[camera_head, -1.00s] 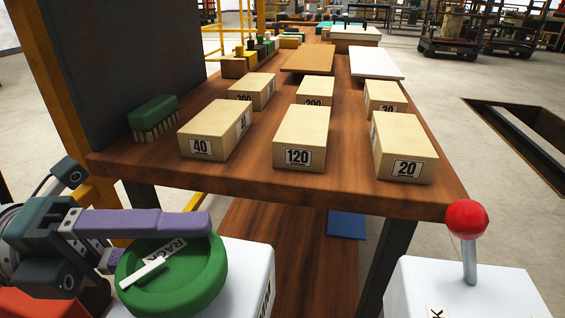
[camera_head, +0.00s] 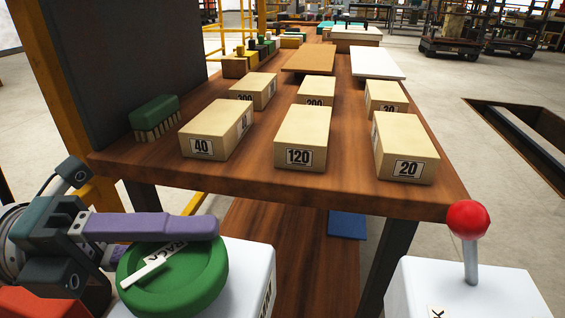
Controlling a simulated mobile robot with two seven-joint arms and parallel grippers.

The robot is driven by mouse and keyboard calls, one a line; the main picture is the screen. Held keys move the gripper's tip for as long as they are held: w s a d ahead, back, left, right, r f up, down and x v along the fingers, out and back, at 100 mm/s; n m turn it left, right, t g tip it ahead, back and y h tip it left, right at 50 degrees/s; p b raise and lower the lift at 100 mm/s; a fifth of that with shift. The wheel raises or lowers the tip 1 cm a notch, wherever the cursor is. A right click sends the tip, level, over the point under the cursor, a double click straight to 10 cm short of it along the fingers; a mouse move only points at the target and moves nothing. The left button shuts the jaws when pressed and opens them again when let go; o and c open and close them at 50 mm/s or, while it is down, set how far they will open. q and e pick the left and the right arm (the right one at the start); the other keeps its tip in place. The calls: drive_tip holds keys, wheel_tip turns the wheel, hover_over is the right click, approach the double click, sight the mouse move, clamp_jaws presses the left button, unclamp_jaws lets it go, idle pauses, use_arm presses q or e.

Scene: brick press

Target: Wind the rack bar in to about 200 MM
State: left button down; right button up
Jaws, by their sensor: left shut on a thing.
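A round green handwheel (camera_head: 190,282) with a white label reading RACK (camera_head: 170,252) and a white pointer bar sits on a white housing (camera_head: 255,270) at the lower left. My left gripper (camera_head: 205,228) comes in from the left, with a purple finger lying across the top of the wheel. It is shut on the wheel; the other finger is mostly hidden. The finger covers part of the label. I cannot make out the rack bar or a scale reading. My right gripper is not in view.
A wooden table (camera_head: 250,183) stands behind the wheel. It holds several numbered tan blocks, including 120 (camera_head: 302,130), and a green brush (camera_head: 154,116). A red-knobbed lever (camera_head: 468,219) rises from a white box (camera_head: 470,295) at the lower right.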

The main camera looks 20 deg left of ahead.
use_arm(q)
drive_tip(key=shift+f, duration=0.1)
drive_tip(key=shift+f+m+g+h+b, duration=0.1)
drive_tip(key=shift+m+g+h+b, duration=0.3)
drive_tip(key=shift+b, duration=0.3)
drive_tip(key=m+g+b, duration=0.1)
drive_tip(key=g+b, duration=0.1)
drive_tip(key=m+g+h+b, duration=0.1)
drive_tip(key=g+b, duration=0.1)
drive_tip(key=b, duration=0.1)
drive_tip(key=d+m+g+b, duration=0.1)
drive_tip(key=m+g+b, duration=0.1)
drive_tip(key=shift+w+f+g, duration=0.1)
drive_tip(key=shift+w+g, duration=0.05)
drive_tip(key=shift+g, duration=0.15)
drive_tip(key=shift+d+r+m+g+b, duration=0.1)
drive_tip(key=shift+r+m+g+b, duration=0.1)
drive_tip(key=shift+m+g+b, duration=0.7)
drive_tip(key=c, duration=0.8)
unclamp_jaws()
drive_tip(key=shift+r, duration=0.1)
